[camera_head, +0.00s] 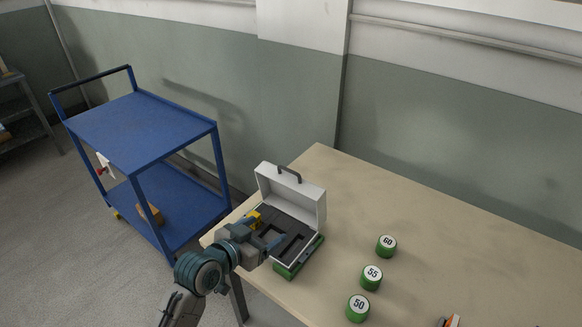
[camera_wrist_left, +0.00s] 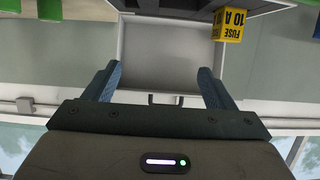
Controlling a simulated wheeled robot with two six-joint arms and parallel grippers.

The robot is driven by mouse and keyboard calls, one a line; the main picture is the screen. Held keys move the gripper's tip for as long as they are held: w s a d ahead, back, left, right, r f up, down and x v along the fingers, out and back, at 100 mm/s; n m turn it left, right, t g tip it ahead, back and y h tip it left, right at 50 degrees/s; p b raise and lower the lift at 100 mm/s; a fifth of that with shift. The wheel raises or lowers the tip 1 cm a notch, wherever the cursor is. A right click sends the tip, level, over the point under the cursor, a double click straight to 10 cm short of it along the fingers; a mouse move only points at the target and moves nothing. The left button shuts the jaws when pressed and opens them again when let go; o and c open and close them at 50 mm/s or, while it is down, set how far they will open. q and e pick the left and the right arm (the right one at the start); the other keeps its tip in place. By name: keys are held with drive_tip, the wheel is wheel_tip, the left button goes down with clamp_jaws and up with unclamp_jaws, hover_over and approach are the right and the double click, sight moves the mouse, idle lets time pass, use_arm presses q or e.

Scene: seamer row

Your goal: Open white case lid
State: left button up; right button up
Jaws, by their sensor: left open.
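The white case (camera_head: 318,208) stands at the left end of the table. Its lid (camera_head: 290,192) stands up, open, with a dark handle (camera_head: 289,172) on its top edge. Dark foam with cut-outs (camera_head: 285,232) shows inside the case. My left gripper (camera_head: 276,241) is open over the front of the case; I cannot tell whether it touches it. In the left wrist view the lid's inner face (camera_wrist_left: 165,60) shows between and beyond the two spread fingers (camera_wrist_left: 158,88). My right gripper is not in view.
A yellow fuse box (camera_head: 254,217) is at the case's left side and shows in the wrist view (camera_wrist_left: 231,24). Green weights marked 60 (camera_head: 386,246), 55 (camera_head: 371,278) and 50 (camera_head: 358,308) stand right of the case. A blue cart (camera_head: 140,130) stands left of the table.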

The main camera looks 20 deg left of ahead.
sight(287, 181)
use_arm(q)
drive_tip(key=w+r+t+h, duration=0.1)
drive_tip(key=w+r+t, duration=0.4)
drive_tip(key=r, duration=0.4)
drive_tip(key=shift+g, duration=0.7)
drive_tip(key=p+x, duration=0.1)
drive_tip(key=x, duration=0.4)
drive_tip(key=p+x, duration=0.2)
drive_tip(key=x, duration=0.3)
drive_tip(key=shift+w+a+f, duration=0.1)
drive_tip(key=shift+a+f, duration=0.05)
drive_tip(key=shift+f, duration=0.05)
drive_tip(key=shift+w, duration=0.55)
drive_tip(key=shift+f, duration=0.1)
drive_tip(key=c, duration=1.2)
drive_tip(key=shift+o, duration=0.2)
drive_tip(key=s+b, duration=0.1)
drive_tip(key=b, duration=0.2)
drive_tip(key=t+b, duration=0.1)
drive_tip(key=b, duration=0.2)
drive_tip(key=shift+s+a+f+h, duration=0.15)
drive_tip(key=shift+s+f+h, duration=0.15)
drive_tip(key=shift+s, duration=0.1)
drive_tip(key=shift+s+a+r+t+b, duration=0.15)
drive_tip(key=shift+s+t+b, duration=0.15)
drive_tip(key=shift+b, duration=0.35)
drive_tip(key=shift+r, duration=0.15)
